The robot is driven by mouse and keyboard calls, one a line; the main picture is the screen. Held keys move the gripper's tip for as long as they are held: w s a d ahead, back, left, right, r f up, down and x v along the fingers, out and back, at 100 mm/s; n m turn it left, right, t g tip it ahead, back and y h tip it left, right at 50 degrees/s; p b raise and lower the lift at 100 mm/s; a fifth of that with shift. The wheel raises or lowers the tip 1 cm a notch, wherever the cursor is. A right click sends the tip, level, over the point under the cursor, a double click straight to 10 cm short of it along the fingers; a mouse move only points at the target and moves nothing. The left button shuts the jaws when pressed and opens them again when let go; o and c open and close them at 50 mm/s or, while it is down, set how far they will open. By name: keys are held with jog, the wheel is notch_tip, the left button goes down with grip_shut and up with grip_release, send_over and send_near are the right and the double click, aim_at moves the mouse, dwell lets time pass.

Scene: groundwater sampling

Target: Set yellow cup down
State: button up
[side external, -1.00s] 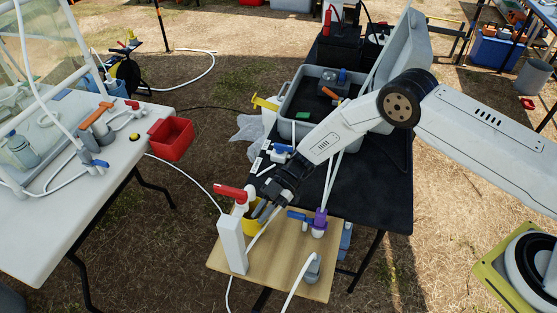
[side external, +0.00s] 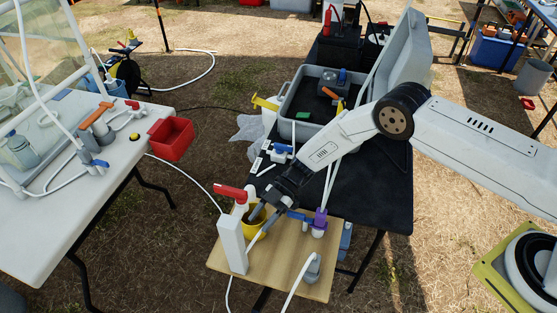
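The yellow cup (side external: 251,232) stands on the light wooden board at the front of the table, its dark opening facing up. It is just right of a white upright block with a red-handled valve (side external: 233,192). My gripper (side external: 263,216) reaches down to the cup from the upper right. Its two fingers look spread apart at the cup's rim, and it seems open. Whether a finger still touches the cup cannot be told. The white block hides part of the cup's left side.
The wooden board (side external: 285,278) also carries a purple fitting with a blue handle (side external: 319,222) and a grey hose end (side external: 312,266), close to my gripper on the right. A grey tub (side external: 287,128) sits on the black table behind.

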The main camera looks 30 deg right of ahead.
jog(key=shift+r, duration=0.1)
jog(key=shift+r, duration=0.1)
jog(key=v, duration=1.2)
dwell(0.4)
jog(key=shift+r, duration=0.1)
